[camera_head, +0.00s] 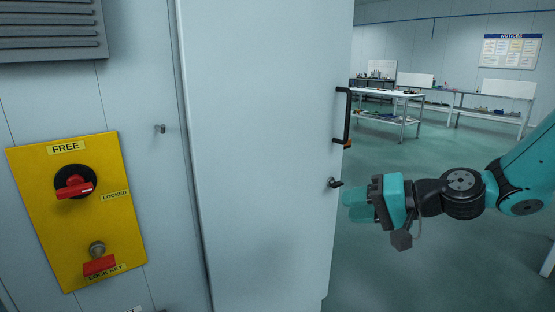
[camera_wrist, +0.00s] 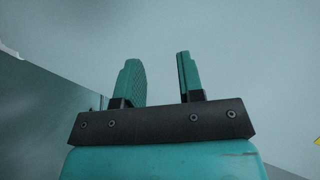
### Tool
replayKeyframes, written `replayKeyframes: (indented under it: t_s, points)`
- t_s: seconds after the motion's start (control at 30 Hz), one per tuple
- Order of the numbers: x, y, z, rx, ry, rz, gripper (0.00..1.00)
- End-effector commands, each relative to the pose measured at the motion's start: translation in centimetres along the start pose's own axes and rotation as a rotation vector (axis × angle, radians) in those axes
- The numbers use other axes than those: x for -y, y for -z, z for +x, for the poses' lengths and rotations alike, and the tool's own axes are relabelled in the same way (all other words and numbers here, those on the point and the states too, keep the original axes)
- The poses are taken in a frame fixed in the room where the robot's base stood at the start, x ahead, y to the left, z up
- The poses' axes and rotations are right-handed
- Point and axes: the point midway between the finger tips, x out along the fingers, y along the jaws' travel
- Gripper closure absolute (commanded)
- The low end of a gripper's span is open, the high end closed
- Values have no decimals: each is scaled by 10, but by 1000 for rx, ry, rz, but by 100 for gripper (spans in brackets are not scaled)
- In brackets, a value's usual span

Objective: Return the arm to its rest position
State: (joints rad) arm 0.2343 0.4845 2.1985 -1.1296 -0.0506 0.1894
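Whether the fingers touch the door cannot be told.
The pale door (camera_head: 262,150) has a black handle (camera_head: 346,115) and a small latch (camera_head: 334,183). A yellow panel (camera_head: 75,215) with a red rotary switch (camera_head: 74,186) and red key tag (camera_head: 99,265) is at left. Workbenches (camera_head: 395,95) stand far back; open floor lies between.

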Motion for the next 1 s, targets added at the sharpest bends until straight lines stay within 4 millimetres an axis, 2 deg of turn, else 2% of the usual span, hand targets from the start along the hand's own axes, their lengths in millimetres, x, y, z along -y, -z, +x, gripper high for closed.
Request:
replayKeyframes:
  t_s: [0.03,0.13,0.2,0.3,0.4,0.5,0.6,1.0]
  points:
    - [37,-25,-4,93,-54,-93,65]
    - [74,-78,-18,270,-180,-253,65]
    - [93,-112,-36,382,-266,-356,65]
    - [110,-153,-68,512,-381,-475,65]
    - [118,-182,-98,605,-473,-556,65]
    - [120,-199,-121,663,-535,-603,65]
    - [119,-207,-133,691,-568,-623,65]
    - [117,-210,-135,699,-578,-626,65]
